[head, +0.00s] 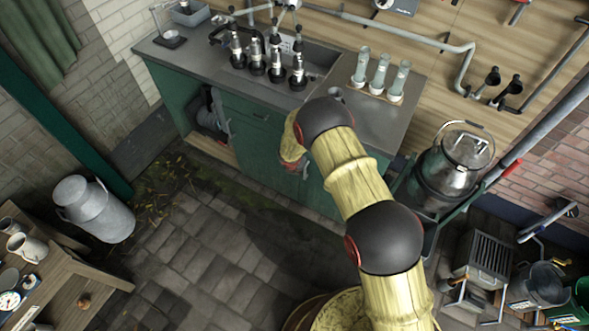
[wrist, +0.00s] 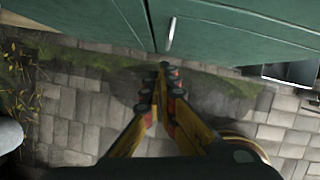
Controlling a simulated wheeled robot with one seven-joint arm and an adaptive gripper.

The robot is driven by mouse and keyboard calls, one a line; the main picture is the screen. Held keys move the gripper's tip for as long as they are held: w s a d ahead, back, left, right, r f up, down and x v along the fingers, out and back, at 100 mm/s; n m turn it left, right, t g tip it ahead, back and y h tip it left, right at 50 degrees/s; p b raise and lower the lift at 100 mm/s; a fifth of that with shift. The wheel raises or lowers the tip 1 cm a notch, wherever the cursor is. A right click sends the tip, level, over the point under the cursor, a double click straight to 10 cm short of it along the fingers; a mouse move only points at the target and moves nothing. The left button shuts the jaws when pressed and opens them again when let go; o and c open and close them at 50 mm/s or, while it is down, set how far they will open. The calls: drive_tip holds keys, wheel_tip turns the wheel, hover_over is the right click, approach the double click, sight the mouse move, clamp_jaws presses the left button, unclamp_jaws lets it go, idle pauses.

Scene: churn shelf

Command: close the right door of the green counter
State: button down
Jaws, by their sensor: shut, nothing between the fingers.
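The green counter (head: 180,90) stands against the back wall under a grey worktop. Its right door (head: 322,198) is largely hidden by my arm in the head view. In the wrist view the right door (wrist: 240,28) is a green panel with a pale upright handle (wrist: 171,33) near its left edge. It looks nearly flush with the panel to its left; I cannot tell if a small gap remains. My gripper (wrist: 163,72) is shut and empty, its tips by the door's lower edge below the handle. I cannot tell if they touch it.
The counter's left compartment (head: 208,115) is open with dark items inside. Taps (head: 265,60) and bottles (head: 380,75) stand on top. A metal churn (head: 460,160) on a green-framed cart is close on the right. Paving before the counter is clear.

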drive_tip(key=p+v, duration=0.2)
drive_tip(key=v, duration=0.7)
drive_tip(key=shift+w+a, duration=0.2)
drive_tip(key=shift+w, duration=0.1)
